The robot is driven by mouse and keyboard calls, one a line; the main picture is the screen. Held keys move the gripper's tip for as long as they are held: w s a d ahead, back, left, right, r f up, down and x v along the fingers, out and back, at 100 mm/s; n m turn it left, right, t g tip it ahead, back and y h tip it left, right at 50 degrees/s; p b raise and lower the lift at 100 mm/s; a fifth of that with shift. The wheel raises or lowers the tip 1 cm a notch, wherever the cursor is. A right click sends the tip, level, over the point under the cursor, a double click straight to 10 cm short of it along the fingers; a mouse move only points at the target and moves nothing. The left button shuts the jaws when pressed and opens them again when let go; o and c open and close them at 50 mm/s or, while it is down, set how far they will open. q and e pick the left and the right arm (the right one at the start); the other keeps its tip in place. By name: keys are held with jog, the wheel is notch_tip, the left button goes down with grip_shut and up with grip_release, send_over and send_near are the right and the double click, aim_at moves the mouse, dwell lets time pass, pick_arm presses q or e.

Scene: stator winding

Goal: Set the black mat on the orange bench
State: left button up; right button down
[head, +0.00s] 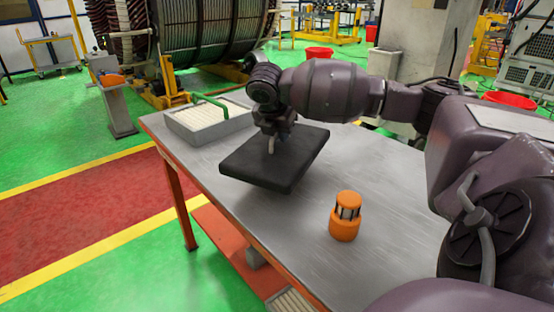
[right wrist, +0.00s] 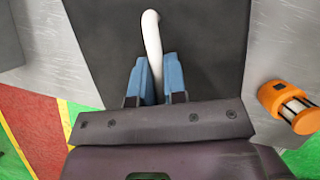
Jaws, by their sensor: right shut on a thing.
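The black mat (head: 300,158) is a dark, thick square slab over the grey-topped orange bench (head: 400,185). It looks slightly tilted in the head view, and I cannot tell whether its underside touches the bench top. A white curved handle (right wrist: 152,40) stands on the mat. My right gripper (head: 271,138) is above the mat, its blue fingers (right wrist: 154,82) shut on the white handle in the right wrist view. My left gripper is in neither view.
A grey tray (head: 180,133) with white strips and a green handle stands at the bench's back left. An orange lantern-like object (head: 345,217) stands to the right of the mat and shows in the right wrist view (right wrist: 292,106). The bench's right part is clear.

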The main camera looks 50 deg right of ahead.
jog(key=shift+f, duration=0.75)
notch_tip(320, 180, down, 6)
jog(key=shift+r+b, duration=0.1)
jog(key=shift+b, duration=0.6)
jog(key=c, duration=1.2)
grip_release()
jog(key=shift+o, duration=0.2)
jog(key=p+v, duration=0.2)
jog(key=v, duration=0.9)
jog(key=shift+r+p, duration=0.15)
jog(key=shift+p, duration=0.2)
jog(key=shift+s+a+r, duration=0.1)
jog(key=shift+a+r, duration=0.1)
jog(key=shift+r, duration=0.1)
